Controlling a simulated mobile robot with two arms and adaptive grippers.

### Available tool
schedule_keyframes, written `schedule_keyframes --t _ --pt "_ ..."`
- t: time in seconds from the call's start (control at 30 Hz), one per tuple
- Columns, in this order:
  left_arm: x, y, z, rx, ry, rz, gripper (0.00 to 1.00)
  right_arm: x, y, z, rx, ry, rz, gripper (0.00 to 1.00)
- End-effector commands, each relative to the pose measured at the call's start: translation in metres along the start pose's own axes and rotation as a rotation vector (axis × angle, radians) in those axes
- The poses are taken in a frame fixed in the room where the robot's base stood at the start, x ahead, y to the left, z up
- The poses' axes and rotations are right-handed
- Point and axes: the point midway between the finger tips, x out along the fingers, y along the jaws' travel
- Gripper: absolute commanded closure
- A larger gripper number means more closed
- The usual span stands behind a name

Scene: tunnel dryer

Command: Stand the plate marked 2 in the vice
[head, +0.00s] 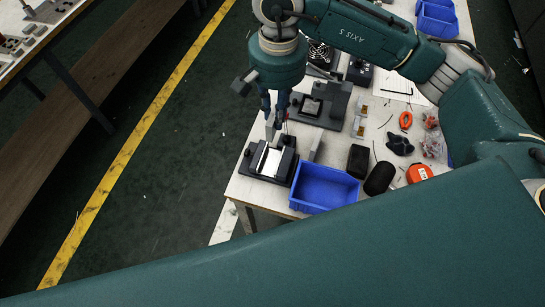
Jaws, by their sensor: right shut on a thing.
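My right gripper (275,118) comes down from the top, pointing at the near left corner of the workbench. It is shut on a thin, light grey piece, probably a plate; no number can be read on it. Just below is a dark fixture (283,178) that looks like the vice, with a pale, bright face in its middle. The held piece is right above or at the back of this fixture; I cannot tell whether they touch. My left gripper is not in view.
A blue bin (323,188) stands just right of the fixture. Another dark fixture (330,102) stands behind it. Black items (379,179), an orange tape measure (418,173) and orange rings (405,120) lie further right. The bench's left edge is close; open floor (175,190) lies beyond.

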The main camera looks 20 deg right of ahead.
Motion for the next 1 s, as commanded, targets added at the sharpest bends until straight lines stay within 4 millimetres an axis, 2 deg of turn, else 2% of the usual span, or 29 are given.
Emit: schedule_keyframes --t 0.03,0.17,0.4,0.5,0.63,0.9,1.0 --pt "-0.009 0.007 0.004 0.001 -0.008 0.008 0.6 0.01 0.002 0.002 0.0 -0.006 0.005 1.0" --pt "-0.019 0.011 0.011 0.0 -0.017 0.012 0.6 0.045 0.002 0.002 -0.001 -0.006 0.004 1.0" --pt "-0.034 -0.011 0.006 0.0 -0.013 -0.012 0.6 0.105 0.002 0.002 -0.003 -0.005 0.003 1.0" --pt "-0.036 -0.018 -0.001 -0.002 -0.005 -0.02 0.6 0.121 0.001 0.001 -0.004 -0.002 0.0 1.0" --pt "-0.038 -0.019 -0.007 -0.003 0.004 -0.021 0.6 0.131 0.0 0.001 -0.005 -0.001 -0.002 1.0" --pt "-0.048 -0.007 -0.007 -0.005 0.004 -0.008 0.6 0.167 0.001 0.001 -0.005 -0.002 0.001 1.0" --pt "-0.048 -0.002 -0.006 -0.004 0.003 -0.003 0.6 0.173 0.001 0.001 -0.006 0.0 -0.002 1.0"
